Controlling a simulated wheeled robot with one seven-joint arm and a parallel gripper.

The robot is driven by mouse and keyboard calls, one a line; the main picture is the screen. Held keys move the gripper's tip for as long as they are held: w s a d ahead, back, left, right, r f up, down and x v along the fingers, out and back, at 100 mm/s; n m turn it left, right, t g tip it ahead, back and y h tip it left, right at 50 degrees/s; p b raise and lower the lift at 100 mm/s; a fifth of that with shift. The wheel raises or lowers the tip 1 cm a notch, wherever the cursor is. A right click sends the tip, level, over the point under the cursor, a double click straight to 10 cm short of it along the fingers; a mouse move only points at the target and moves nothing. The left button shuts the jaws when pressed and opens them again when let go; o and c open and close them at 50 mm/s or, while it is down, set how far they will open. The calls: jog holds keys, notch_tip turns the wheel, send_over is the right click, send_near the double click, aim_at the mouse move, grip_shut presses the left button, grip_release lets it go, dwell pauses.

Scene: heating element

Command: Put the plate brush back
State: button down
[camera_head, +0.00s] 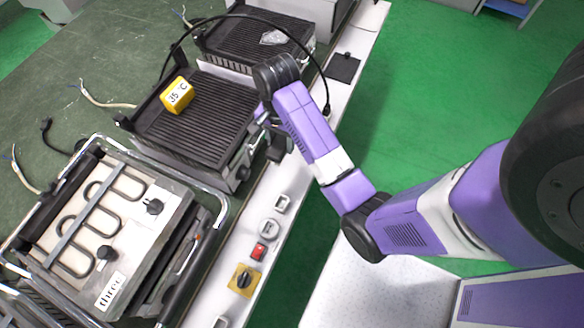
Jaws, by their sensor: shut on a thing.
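My gripper (268,119) is at the front right side of the middle ribbed grill, above the edge of the white counter strip. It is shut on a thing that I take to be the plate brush. A small dark block (277,150) shows just below the jaws and may be part of it. The arm's wrist and the small size hide most of the hold, so I cannot make out bristles or a handle.
The middle grill (209,112) carries a yellow "35 °C" block (177,95). Another grill (258,42) stands behind it. An opened unit with a heating coil (92,222) is at lower left. A flat black piece (344,67) lies on the white strip (362,38). Green floor is clear at right.

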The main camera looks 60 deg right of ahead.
notch_tip(320, 180, down, 19)
jog(key=shift+f+b, duration=0.1)
jog(key=shift+b, duration=0.3)
jog(key=shift+f, duration=0.15)
jog(key=c, duration=0.8)
grip_release()
jog(key=shift+o, duration=0.2)
